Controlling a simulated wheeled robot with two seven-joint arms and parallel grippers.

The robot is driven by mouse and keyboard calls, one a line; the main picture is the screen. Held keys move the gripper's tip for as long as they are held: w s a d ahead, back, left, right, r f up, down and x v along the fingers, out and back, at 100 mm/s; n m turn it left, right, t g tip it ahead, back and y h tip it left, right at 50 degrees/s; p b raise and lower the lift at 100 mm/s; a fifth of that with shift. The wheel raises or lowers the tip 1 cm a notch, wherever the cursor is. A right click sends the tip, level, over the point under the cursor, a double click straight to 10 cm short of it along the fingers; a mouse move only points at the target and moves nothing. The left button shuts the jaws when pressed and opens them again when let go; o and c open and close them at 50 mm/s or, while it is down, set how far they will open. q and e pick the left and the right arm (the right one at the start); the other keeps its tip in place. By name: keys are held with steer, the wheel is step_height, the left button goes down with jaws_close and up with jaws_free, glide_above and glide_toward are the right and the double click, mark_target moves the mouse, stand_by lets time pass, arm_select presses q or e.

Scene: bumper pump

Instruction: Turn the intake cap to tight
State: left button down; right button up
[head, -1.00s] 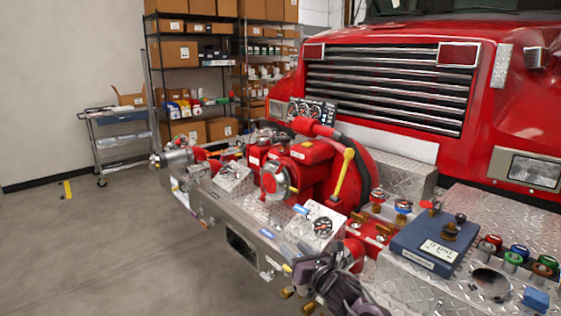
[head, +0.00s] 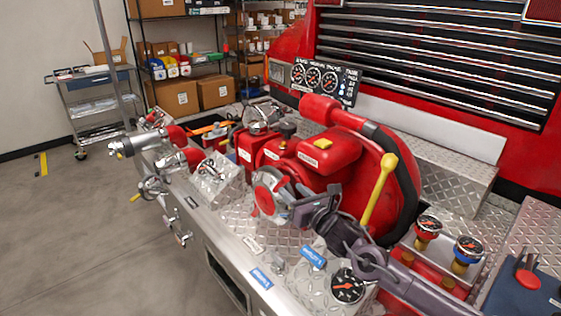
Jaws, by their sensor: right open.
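The intake cap (head: 266,184) is a round silver cap with red parts on its rim, on the front of the red pump (head: 300,160) in the middle of the head view. My right gripper (head: 293,205) comes in from the lower right. Its jaws are open at the cap's right side and overlap part of it in the picture. I cannot tell whether the fingers touch the cap. The cap's right edge is partly hidden. Any tight mark on it is too small to read. My left gripper is not in view.
A yellow-handled lever (head: 378,190) stands right of the cap, near a red and black hose. A round gauge (head: 347,286) sits below my right arm. Silver fittings (head: 135,145) stick out at the bumper's left end. The floor at left is mostly clear.

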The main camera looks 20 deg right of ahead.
mark_target(281, 177)
steer(key=w, duration=0.2)
steer(key=w+p, duration=0.1)
steer(key=w, duration=0.2)
steer(key=w+a+p, duration=0.1)
steer(key=w, duration=0.1)
steer(key=shift+w+r, duration=0.15)
steer(key=shift+w, duration=0.1)
steer(key=c, duration=0.4)
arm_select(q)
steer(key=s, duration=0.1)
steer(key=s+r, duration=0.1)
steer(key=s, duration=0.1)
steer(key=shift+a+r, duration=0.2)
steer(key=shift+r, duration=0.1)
arm_select(e)
jaws_close()
